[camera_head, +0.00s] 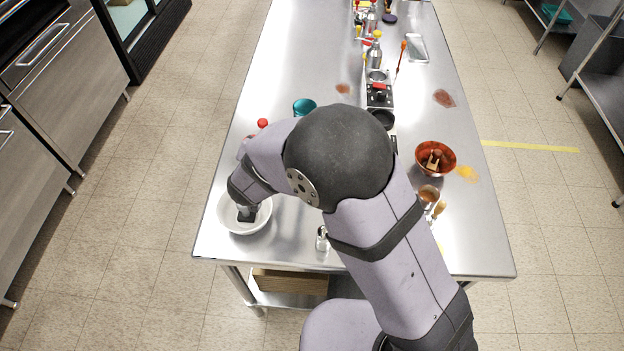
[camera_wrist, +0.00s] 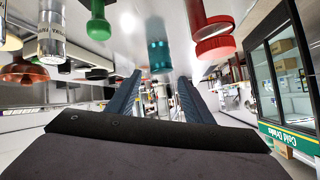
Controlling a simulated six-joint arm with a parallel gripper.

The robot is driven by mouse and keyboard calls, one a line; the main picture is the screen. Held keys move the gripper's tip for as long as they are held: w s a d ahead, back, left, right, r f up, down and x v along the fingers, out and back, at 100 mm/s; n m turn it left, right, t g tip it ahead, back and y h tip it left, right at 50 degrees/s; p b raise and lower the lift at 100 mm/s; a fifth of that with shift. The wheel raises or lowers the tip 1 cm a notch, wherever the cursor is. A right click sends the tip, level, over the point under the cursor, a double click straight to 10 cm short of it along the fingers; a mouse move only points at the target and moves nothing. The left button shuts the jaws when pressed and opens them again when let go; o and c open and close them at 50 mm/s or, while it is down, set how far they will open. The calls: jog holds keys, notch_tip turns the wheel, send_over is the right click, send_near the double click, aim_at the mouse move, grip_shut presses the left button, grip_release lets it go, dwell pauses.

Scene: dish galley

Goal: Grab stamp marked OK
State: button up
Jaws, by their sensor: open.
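I cannot make out an OK marking on anything in either view. A green knob-topped piece (camera_wrist: 97,22), stamp-like in shape, shows at the upper left of the wrist view, outside my fingers; no letters show on it. My gripper (camera_wrist: 160,98) is open, its two dark ribbed fingers apart and nothing held between them. In the head view my arm bends to the left side of the table, and the dark end of it is over or in a white bowl (camera_head: 262,222). The fingertips are not clear there. My arm hides the middle of the table.
A teal cup (camera_head: 304,106) stands beyond my arm; it also shows in the wrist view (camera_wrist: 158,56). A red-lidded jar (camera_wrist: 213,36) is right of it. An orange-brown bowl (camera_head: 448,150) stands at right on the steel table (camera_head: 310,50). Bottles crowd the far end.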

jog(key=s+d+m+h+p, duration=0.1)
jog(key=s+d+m+h, duration=0.15)
jog(key=s+h, duration=0.5)
jog(key=shift+n+t+y, duration=0.3)
jog(key=shift+n+y, duration=0.05)
jog(key=f, duration=0.2)
jog(key=s+f, duration=0.1)
jog(key=f, duration=0.3)
jog(key=shift+s+d+f, duration=0.15)
jog(key=shift+d+f, duration=0.1)
jog(key=shift+d, duration=0.1)
jog(key=shift+r+p+x, duration=0.2)
jog(key=shift+p+x, duration=1.9)
jog(key=shift+x, duration=1.15)
jog(key=shift+w+d+f, duration=0.15)
jog(key=shift+w+f, duration=0.05)
jog(key=shift+w, duration=0.2)
jog(key=c, duration=1.1)
